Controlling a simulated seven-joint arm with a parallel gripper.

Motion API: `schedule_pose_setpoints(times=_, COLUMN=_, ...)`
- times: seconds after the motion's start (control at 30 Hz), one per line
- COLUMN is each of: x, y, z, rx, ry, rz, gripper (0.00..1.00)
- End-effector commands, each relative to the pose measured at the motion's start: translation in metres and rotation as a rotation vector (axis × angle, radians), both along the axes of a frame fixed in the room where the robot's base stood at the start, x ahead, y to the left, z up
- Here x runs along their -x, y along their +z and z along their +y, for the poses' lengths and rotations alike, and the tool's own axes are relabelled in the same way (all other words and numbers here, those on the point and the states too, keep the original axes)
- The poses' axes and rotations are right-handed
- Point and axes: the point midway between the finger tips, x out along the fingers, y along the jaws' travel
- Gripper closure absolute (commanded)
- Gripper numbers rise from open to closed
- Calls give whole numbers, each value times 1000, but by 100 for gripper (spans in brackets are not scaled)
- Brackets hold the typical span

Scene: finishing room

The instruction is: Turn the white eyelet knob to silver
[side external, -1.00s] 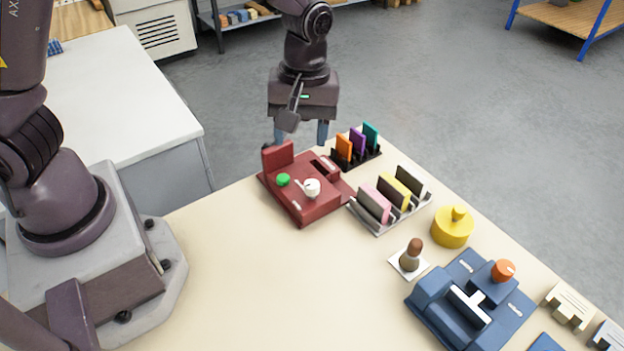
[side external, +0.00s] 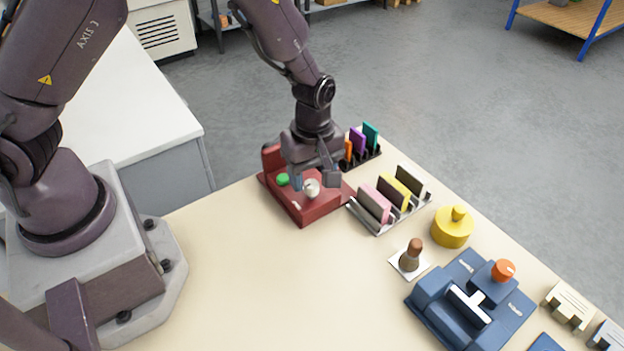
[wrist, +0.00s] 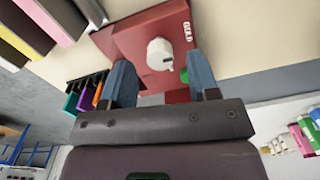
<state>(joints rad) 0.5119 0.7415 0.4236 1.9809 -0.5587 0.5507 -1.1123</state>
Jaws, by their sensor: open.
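The white eyelet knob (side external: 312,188) stands on top of the red machine (side external: 310,212). In the wrist view the knob (wrist: 158,52) is round and white with a small dark mark, and a label (wrist: 187,32) that seems to read GOLD is beside it on the red top. My gripper (wrist: 159,60) is open, its two blue fingers on either side of the knob with gaps between. In the side view my gripper (side external: 308,184) is low over the machine and hides part of it. I cannot tell the fingertips' exact height, and no silver label is readable.
A green button (side external: 282,179) is left of the knob. A dark rack with orange, purple and teal pieces (side external: 370,135) stands close behind. A grey rack (side external: 380,228), a yellow knobbed disc (side external: 453,227) and a blue machine (side external: 440,310) are to the right. The front tabletop is clear.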

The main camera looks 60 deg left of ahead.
Motion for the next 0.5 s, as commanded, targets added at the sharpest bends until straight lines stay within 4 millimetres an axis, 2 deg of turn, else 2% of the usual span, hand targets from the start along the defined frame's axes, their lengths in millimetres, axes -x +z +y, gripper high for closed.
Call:
schedule_pose_setpoints(times=0.2, x=0, y=-18, z=0, rx=1, ry=0, rz=1, gripper=45)
schedule_pose_setpoints(times=0.5, x=0, y=-20, z=0, rx=1, ry=-1, rz=-1, gripper=45)
